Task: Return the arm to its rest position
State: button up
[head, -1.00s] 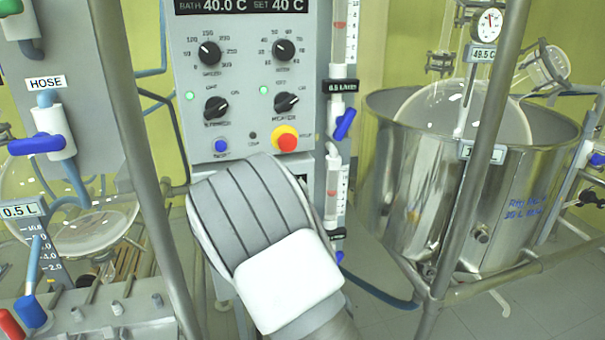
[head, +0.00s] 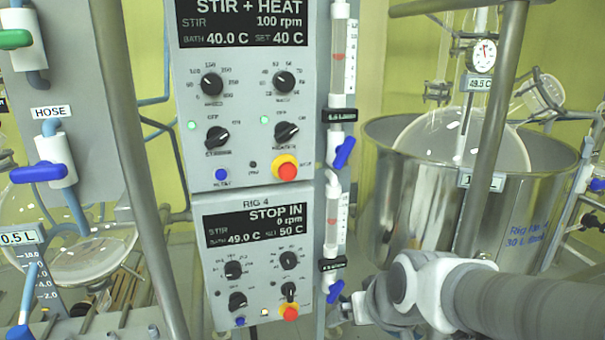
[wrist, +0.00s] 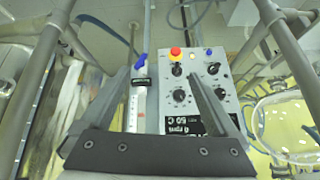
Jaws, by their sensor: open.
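My arm (head: 500,298) reaches in from the lower right edge in the head view, low in front of the steel bath. Its white and grey wrist end lies just right of the lower control panel (head: 258,255), near a blue valve handle. My fingers are not clear in the head view. In the wrist view my gripper (wrist: 158,75) shows two grey fingers spread apart with nothing between them. Beyond them, the lower panel (wrist: 185,80) appears upside down, with its red button and dials, beside a flow tube (wrist: 138,105).
An upper control panel (head: 248,120) reads STIR + HEAT. The steel bath (head: 415,190) with a glass vessel stands at right, behind a grey frame post (head: 488,130). Another post (head: 135,170) and a hose panel (head: 85,100) with valves stand at left.

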jog(key=s+d+r+m+h, duration=0.1)
jog(key=s+d+r, duration=0.15)
jog(key=s, duration=0.25)
jog(key=s+d+r+h, duration=0.1)
jog(key=s+d+r, duration=0.1)
jog(key=s+r, duration=0.25)
notch_tip(320, 180, up, 15)
jog(key=s+g+p, duration=0.1)
jog(key=p, duration=1.4)
jog(key=shift+d+f+p, duration=0.15)
jog(key=shift+p, duration=0.2)
